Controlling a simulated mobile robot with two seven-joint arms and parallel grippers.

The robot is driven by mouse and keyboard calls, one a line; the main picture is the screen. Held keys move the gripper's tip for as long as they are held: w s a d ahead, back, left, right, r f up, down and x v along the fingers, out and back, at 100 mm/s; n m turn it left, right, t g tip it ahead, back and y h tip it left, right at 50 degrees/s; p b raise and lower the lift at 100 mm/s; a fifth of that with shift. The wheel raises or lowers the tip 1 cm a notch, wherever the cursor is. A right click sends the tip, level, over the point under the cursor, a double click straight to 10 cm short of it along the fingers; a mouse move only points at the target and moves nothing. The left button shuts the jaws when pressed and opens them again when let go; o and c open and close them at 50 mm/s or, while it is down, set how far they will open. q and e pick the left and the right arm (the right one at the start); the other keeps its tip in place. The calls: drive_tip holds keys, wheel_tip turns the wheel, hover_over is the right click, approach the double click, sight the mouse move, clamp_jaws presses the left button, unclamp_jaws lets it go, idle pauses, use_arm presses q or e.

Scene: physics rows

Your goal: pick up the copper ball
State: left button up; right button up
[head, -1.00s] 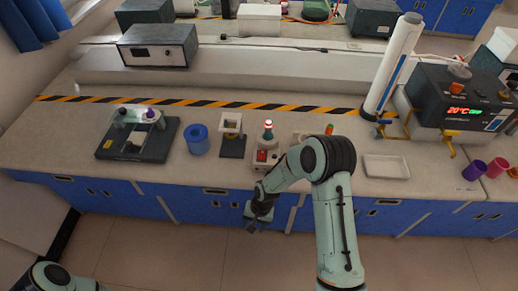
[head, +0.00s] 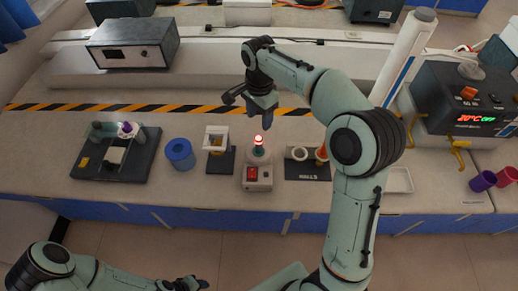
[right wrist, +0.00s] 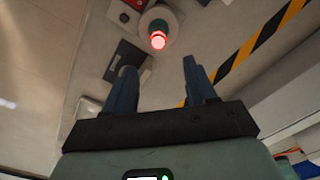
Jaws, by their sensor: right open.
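I cannot clearly make out a copper ball. A small orange-brown patch (head: 217,144) shows inside the white frame of a black-based stand (head: 220,161), too small to identify. My right gripper (head: 262,118) is above the bench, just behind and over the red-topped signal lamp (head: 258,150). In the right wrist view the right gripper's blue fingers (right wrist: 160,78) are apart with nothing between them, and the lit lamp (right wrist: 158,40) lies beyond their tips. My left gripper (head: 187,284) is low at the bottom edge, in front of the bench; its jaws are unclear.
Right of the lamp, a black base (head: 306,171) carries a pale ring and an orange piece, partly behind my arm. A white tray (head: 400,181) lies farther right.

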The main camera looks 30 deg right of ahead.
sight(259, 138)
drive_tip(key=f, duration=0.5)
drive_tip(key=f+b, duration=0.1)
drive_tip(key=f, duration=0.1)
drive_tip(key=shift+s+a+f, duration=0.15)
drive_tip(key=shift+s, duration=0.15)
wheel_tip(259, 138, down, 6)
drive_tip(key=shift+w+r, duration=0.15)
drive_tip(key=c, duration=1)
